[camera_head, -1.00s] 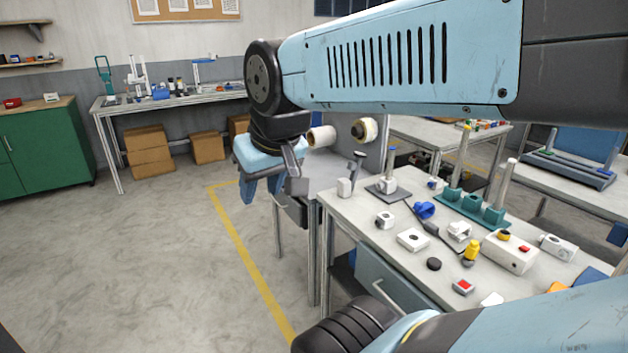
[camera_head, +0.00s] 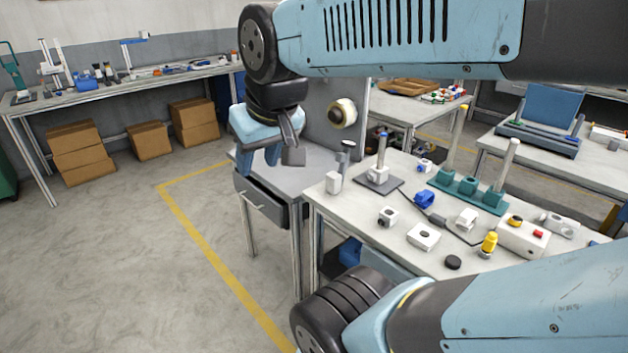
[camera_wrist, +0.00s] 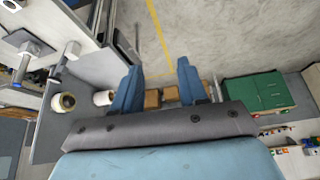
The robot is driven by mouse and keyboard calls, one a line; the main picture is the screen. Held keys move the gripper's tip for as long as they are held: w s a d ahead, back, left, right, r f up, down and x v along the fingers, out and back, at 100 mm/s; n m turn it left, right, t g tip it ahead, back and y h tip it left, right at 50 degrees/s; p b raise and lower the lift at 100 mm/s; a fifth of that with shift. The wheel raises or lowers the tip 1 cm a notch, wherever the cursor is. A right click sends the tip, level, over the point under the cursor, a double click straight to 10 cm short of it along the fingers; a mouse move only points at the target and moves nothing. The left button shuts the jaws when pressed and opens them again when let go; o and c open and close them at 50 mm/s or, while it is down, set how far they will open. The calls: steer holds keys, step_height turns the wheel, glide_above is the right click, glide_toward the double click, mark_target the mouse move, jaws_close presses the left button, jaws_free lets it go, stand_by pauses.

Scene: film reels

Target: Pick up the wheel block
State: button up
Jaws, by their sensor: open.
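Several small white blocks lie on the right-hand workbench (camera_head: 345,222) in the head view. One white block with a dark round face (camera_head: 387,216) sits near the bench's left side. A flatter white block with a dark round spot (camera_head: 423,237) lies in front of it. I cannot tell for sure which is the wheel block.
A blue part (camera_head: 424,200), a yellow-topped bottle (camera_head: 488,244), a black puck (camera_head: 453,262) and a teal post stand (camera_head: 468,190) crowd the bench. Floor left is clear; cardboard boxes (camera_head: 195,122) stand behind.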

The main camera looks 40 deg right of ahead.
steer(key=shift+o, duration=1.3)
steer(key=shift+w, duration=0.1)
steer(key=o, duration=0.4)
steer(key=w+d+f+g, duration=0.1)
steer(key=d, duration=0.1)
steer(key=w+d+f+g+h, duration=0.1)
steer(key=w+d+f, duration=0.1)
steer(key=w+d+f+n+g+h, duration=0.1)
steer(key=d+f, duration=0.1)
steer(key=shift+w+d, duration=0.1)
steer(key=shift+w, duration=0.25)
steer(key=n+g+h, duration=0.1)
steer(key=n+h, duration=1.5)
steer(key=n, duration=0.2)
glide_toward(329, 181)
steer(key=d, duration=0.4)
steer(key=w+d, duration=0.1)
steer(key=d, duration=0.1)
steer(key=shift+d, duration=3)
